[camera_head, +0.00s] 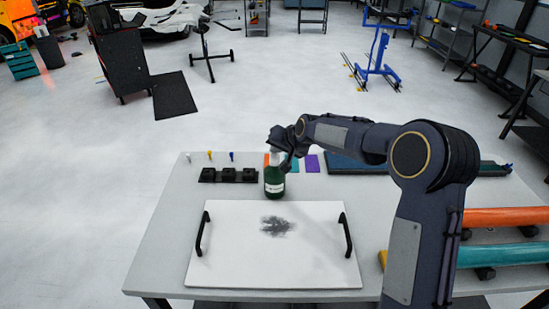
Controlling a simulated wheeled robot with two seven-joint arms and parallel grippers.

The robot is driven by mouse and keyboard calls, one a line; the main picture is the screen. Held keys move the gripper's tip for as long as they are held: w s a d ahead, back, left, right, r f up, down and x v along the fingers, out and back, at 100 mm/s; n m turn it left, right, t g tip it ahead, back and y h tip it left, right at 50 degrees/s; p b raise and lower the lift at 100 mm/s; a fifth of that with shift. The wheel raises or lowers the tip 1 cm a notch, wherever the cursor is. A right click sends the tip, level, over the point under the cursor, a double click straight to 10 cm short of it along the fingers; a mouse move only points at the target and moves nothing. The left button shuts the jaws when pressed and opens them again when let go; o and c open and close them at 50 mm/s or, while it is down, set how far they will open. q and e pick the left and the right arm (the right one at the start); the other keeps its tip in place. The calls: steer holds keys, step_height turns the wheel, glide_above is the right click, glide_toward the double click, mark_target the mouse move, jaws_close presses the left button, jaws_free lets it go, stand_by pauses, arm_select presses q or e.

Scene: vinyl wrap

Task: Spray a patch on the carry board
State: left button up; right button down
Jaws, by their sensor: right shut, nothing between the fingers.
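The carry board (230,265) is a white panel lying flat on the table, with a black handle (203,234) at its left and another (345,235) at its right. A dark grey blotch (277,226) marks its upper middle. A dark green spray bottle (274,184) with a pale label stands upright just behind the board. My right gripper (283,150) is at the bottle's top, shut with nothing held, and partly hides the bottle's head. Whether it touches the bottle I cannot tell. My left gripper is out of view.
The grey table (160,250) also holds a black rack (228,175) with small coloured tools behind it, coloured swatches (312,163), a dark flat mat (350,163), and orange (505,217) and teal (500,255) rolls at right. The table left of the board is clear.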

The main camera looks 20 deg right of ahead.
mark_target(276, 156)
steer(key=shift+f, duration=0.4)
steer(key=shift+r, duration=0.1)
stand_by(0.3)
steer(key=shift+r, duration=0.45)
step_height(276, 156, up, 6)
steer(key=p, duration=0.4)
stand_by(0.7)
